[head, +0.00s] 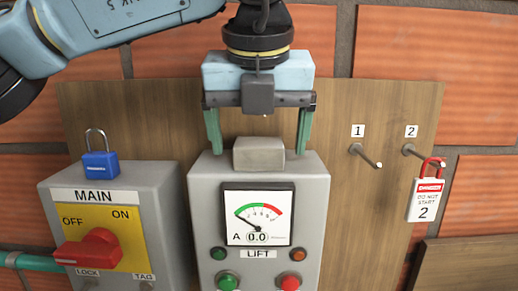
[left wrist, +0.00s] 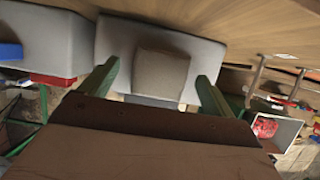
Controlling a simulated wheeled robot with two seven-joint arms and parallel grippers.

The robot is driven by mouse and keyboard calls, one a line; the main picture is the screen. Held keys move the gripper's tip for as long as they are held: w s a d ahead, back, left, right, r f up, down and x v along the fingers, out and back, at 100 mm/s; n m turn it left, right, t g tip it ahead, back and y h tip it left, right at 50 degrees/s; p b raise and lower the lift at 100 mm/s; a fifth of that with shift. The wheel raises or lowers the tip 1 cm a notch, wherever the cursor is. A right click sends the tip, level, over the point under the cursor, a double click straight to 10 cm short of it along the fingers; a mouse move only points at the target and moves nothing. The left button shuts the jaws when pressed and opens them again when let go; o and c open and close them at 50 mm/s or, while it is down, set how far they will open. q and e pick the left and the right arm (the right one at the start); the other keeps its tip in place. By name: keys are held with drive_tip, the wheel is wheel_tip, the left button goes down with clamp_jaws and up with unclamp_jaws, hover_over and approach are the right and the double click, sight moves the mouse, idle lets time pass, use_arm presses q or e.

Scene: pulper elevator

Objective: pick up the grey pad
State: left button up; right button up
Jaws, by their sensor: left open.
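The grey pad (head: 258,154) is a small block on top of the grey LIFT box (head: 199,181). My left gripper (head: 258,148) is open above it, with its green fingers pointing down, one on each side of the pad. In the left wrist view the pad (left wrist: 162,72) lies between the two open fingers (left wrist: 156,84), with a gap visible on both sides. I cannot tell exactly how low the fingertips reach beside it. My right gripper is in neither view.
The MAIN box (head: 168,213) stands left of the LIFT box, with a blue padlock (head: 101,164) on top. Two pegs (head: 366,157) stick out of the wooden board (head: 385,110) at right. A red-and-white tag lock (head: 424,198) hangs from peg 2.

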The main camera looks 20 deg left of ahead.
sight(259, 143)
use_arm(q)
drive_tip(key=c, duration=1.1)
drive_tip(key=shift+o, duration=0.2)
wheel_tip(259, 143, up, 10)
drive_tip(key=shift+o, duration=1.2)
drive_tip(key=shift+c, duration=0.9)
